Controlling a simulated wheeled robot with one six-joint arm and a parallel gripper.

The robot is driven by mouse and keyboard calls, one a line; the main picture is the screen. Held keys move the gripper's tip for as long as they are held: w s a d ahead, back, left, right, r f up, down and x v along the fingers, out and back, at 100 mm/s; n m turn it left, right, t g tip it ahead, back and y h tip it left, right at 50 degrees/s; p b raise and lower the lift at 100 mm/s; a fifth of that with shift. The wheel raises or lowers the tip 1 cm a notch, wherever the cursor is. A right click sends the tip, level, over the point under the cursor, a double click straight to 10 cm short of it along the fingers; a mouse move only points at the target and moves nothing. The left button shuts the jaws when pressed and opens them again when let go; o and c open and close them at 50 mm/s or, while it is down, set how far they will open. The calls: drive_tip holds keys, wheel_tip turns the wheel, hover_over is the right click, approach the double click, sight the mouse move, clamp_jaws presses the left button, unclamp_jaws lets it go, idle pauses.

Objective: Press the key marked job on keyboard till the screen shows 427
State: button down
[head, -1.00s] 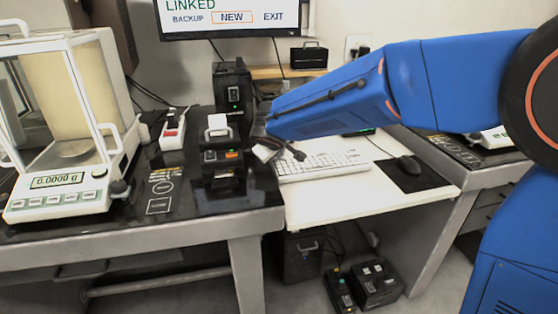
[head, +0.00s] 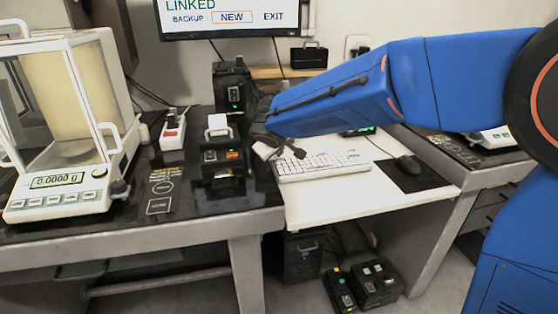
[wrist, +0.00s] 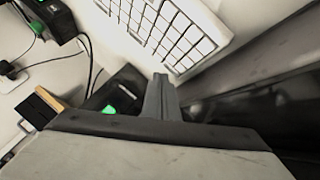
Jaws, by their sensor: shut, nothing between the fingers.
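The white keyboard (head: 325,166) lies on the white desk right of the dark weighing bench, and its keys also show in the wrist view (wrist: 165,28). No key marking can be read, so I cannot pick out the job key. The screen (head: 225,17) on the wall is cut off at the top; it shows LINKED above BACKUP, NEW and EXIT, with NEW boxed in orange, and no 427 is visible. My gripper (head: 298,153) is shut and empty near the keyboard's left end; its fingers (wrist: 160,90) point toward the keyboard. Contact cannot be told.
A balance (head: 65,180) reading 0.0000 g stands on the bench at left. A small black printer (head: 222,160) stands just left of the keyboard. A mouse (head: 408,165) lies on a dark pad (head: 425,182) at right. The desk's front strip (head: 330,205) is clear.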

drive_tip(key=shift+r, duration=0.25)
drive_tip(key=shift+r, duration=2.5)
